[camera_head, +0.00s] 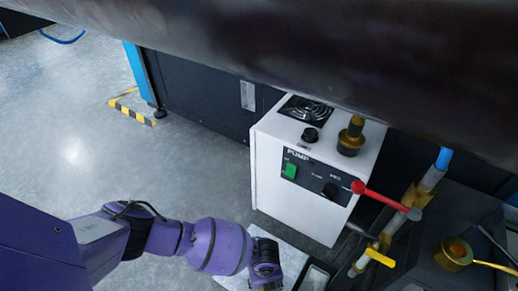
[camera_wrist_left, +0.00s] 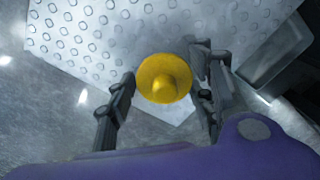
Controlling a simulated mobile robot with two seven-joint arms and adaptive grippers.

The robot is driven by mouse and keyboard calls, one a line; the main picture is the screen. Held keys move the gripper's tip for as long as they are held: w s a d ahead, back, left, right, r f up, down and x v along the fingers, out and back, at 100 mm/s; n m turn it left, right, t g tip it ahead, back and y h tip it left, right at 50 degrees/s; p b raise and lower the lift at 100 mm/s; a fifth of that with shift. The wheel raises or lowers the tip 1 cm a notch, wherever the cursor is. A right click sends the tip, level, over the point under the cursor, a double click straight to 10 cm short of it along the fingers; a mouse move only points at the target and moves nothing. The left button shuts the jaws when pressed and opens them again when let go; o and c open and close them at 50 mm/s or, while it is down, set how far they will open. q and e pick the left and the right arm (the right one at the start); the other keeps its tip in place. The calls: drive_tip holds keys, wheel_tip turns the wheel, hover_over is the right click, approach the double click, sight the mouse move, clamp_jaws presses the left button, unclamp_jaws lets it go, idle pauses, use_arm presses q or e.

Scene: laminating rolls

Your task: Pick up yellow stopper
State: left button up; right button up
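The yellow stopper (camera_wrist_left: 164,79) is a round, disc-like piece with a raised knob, seen from above in the left wrist view. It shows between the two fingers of my left gripper (camera_wrist_left: 162,72), which are spread apart, with a small gap visible on the left side. I cannot tell how far below the fingertips it is. In the head view my left gripper (camera_head: 266,272) points down at the bottom edge, and the stopper cannot be made out there. My right gripper is not in view.
A pale studded metal plate (camera_wrist_left: 95,30) lies under the stopper. In the head view a white pump box (camera_head: 290,205) stands right of my left arm, with a red-handled valve (camera_head: 385,198) and yellow lever (camera_head: 380,258) further right. A dark roller (camera_head: 300,45) spans the top.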

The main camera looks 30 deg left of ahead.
use_arm(q)
drive_tip(key=shift+w+d+r, duration=0.1)
drive_tip(key=shift+w, duration=0.15)
drive_tip(key=c, duration=0.7)
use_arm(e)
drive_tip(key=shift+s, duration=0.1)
use_arm(q)
drive_tip(key=shift+r, duration=0.1)
